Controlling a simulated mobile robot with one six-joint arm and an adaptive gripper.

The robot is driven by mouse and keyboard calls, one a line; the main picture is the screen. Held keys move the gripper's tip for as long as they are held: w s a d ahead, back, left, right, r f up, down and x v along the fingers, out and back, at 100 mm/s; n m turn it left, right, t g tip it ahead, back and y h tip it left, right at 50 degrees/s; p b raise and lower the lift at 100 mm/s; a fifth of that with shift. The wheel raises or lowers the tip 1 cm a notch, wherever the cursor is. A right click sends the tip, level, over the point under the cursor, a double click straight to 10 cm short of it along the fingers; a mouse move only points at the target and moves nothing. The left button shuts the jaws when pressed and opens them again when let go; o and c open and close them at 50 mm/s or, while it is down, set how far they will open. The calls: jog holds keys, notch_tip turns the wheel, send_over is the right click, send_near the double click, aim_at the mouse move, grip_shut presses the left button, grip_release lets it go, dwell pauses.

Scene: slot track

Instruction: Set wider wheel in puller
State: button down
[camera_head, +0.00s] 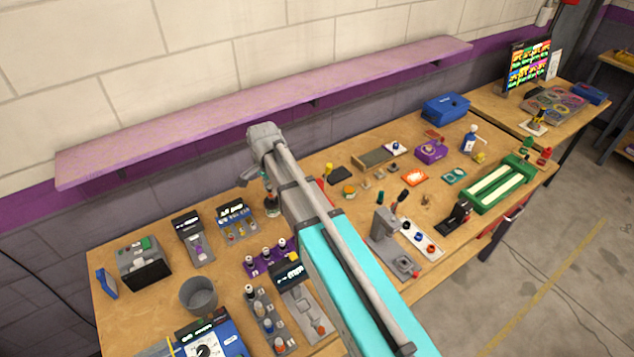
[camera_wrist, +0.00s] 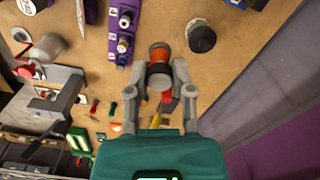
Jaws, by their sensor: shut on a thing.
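My gripper (camera_wrist: 159,68) is shut on a small round piece (camera_wrist: 159,78) with a dark grey body and an orange-red band. It is held above the bench in the wrist view. I take it for the wheel; its width cannot be compared here. In the head view my arm hides most of the gripper. I cannot tell for sure which device is the puller. A grey upright device with a base (camera_head: 384,229) stands right of my arm, and it also shows at the left of the wrist view (camera_wrist: 55,102).
A purple rack (camera_wrist: 123,42) with several dark-capped pieces is left of my gripper in the wrist view. A black-topped jar (camera_wrist: 202,39) stands to its right. A grey cup (camera_head: 198,295), a green tray (camera_head: 496,185) and a blue box (camera_head: 445,107) stand on the crowded bench (camera_head: 125,238).

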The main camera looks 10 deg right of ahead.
jog(key=shift+a, duration=0.1)
jog(key=shift+w+f, duration=0.1)
jog(key=shift+f, duration=0.1)
jog(key=shift+m, duration=0.4)
jog(key=shift+w+d+f+b, duration=1.7)
jog(key=shift+d+f+b, duration=0.2)
jog(key=shift+d, duration=1)
jog(key=shift+w+d+f+b, duration=1.7)
jog(key=shift+d+f+b, duration=0.25)
jog(key=shift+d, duration=0.95)
jog(key=shift+w+d+f+b, duration=1.75)
jog(key=shift+d+b, duration=0.25)
jog(key=shift+d, duration=0.9)
jog(key=shift+f, duration=0.25)
jog(key=shift+s+f+b, duration=0.1)
jog(key=shift+f+b, duration=3.3)
jog(key=shift+b, duration=0.2)
jog(key=shift+f, duration=0.2)
jog(key=shift+c, duration=2)
grip_release()
